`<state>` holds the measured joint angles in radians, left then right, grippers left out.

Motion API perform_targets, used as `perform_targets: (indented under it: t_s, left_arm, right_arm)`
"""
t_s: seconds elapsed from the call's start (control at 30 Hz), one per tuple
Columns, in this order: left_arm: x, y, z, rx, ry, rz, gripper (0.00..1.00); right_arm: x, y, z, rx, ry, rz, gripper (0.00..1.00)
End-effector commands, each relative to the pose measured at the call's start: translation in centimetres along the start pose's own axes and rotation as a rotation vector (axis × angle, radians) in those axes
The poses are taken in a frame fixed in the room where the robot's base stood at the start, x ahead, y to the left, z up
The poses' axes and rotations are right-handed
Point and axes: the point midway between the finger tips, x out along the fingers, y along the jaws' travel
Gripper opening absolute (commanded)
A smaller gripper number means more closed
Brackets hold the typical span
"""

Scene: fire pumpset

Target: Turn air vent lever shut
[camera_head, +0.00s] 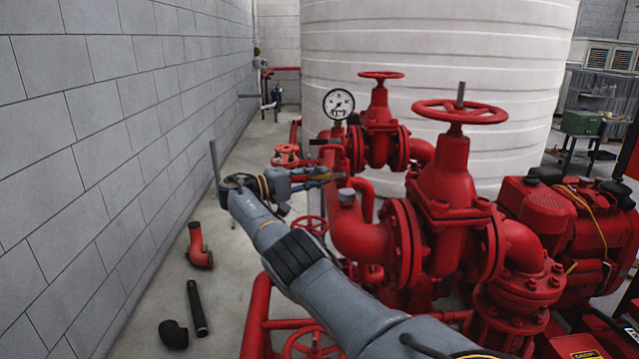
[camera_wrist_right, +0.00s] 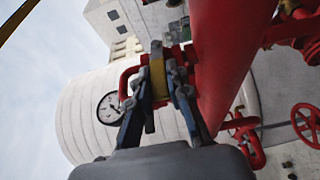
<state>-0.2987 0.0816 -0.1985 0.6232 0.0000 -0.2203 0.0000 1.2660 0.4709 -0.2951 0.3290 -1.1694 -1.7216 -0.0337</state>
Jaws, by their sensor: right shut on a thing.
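The air vent lever shows as a short yellow piece (camera_wrist_right: 157,76) between the fingers in the right wrist view. My right gripper (camera_wrist_right: 160,92) is shut on it, with one dark finger on each side. In the head view my right gripper (camera_head: 322,177) reaches from the left side of my bent arm to the red pipework below the pressure gauge. The lever is small there and mostly hidden by the fingers, so its exact angle is hard to tell. My left gripper is not in view.
A white-faced gauge (camera_head: 338,104) stands just above the gripper. Red valves with handwheels (camera_head: 459,111) and a thick red pipe (camera_wrist_right: 228,60) are close by. A block wall (camera_head: 100,130) is at the left. Loose pipe pieces (camera_head: 198,308) lie on the floor.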

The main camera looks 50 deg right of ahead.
Motion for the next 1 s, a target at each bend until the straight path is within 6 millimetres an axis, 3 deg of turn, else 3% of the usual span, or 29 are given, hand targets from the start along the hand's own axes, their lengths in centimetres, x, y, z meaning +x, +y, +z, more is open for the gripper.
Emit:
perform_targets:
  t_s: [0.37, 0.4, 0.5, 0.83, 1.0]
  left_arm:
    - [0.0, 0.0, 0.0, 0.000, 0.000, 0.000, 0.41]
    - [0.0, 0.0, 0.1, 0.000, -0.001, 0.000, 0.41]
    - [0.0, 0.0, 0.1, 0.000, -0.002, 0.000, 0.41]
    - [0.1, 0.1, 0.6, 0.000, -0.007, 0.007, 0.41]
    - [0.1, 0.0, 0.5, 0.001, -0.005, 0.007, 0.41]
  right_arm:
    - [0.1, 0.4, -0.1, 0.002, 0.006, 0.010, 0.00]
    - [0.1, 0.4, -0.1, 0.002, 0.006, 0.010, 0.21]
    - [0.1, 0.3, -0.1, 0.002, 0.005, 0.009, 0.41]
    - [0.0, 0.3, -0.1, 0.001, 0.002, 0.006, 0.41]
    - [0.1, 2.4, -0.1, 0.005, 0.001, 0.006, 0.41]
